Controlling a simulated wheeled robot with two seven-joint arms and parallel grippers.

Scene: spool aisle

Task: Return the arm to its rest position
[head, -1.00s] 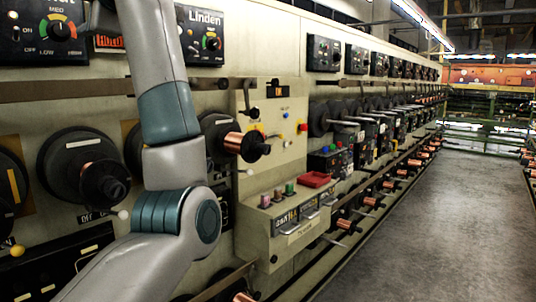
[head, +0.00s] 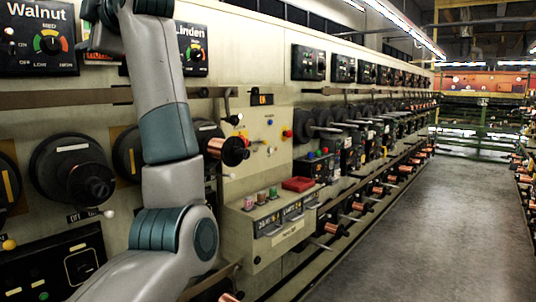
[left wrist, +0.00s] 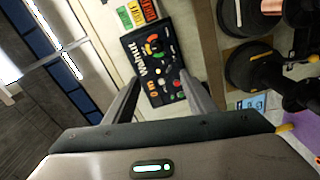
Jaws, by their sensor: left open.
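My left arm (head: 166,130) comes in from the lower left of the head view. It bends at a grey and teal joint and rises to the top left, in front of the machine wall. Its upper end is between the Walnut panel (head: 38,38) and the Linden panel (head: 192,48). In the left wrist view my left gripper (left wrist: 159,75) has its two fingers apart with nothing held between them. The Walnut panel (left wrist: 154,65) shows beyond and between the fingers, apparently apart from them. My right gripper is not in view.
Black spool holders (head: 75,172) with copper spools (head: 222,148) stick out from the wall near my arm. A console (head: 275,228) with a red tray (head: 298,184) juts out to the right. The grey aisle floor (head: 420,220) is clear.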

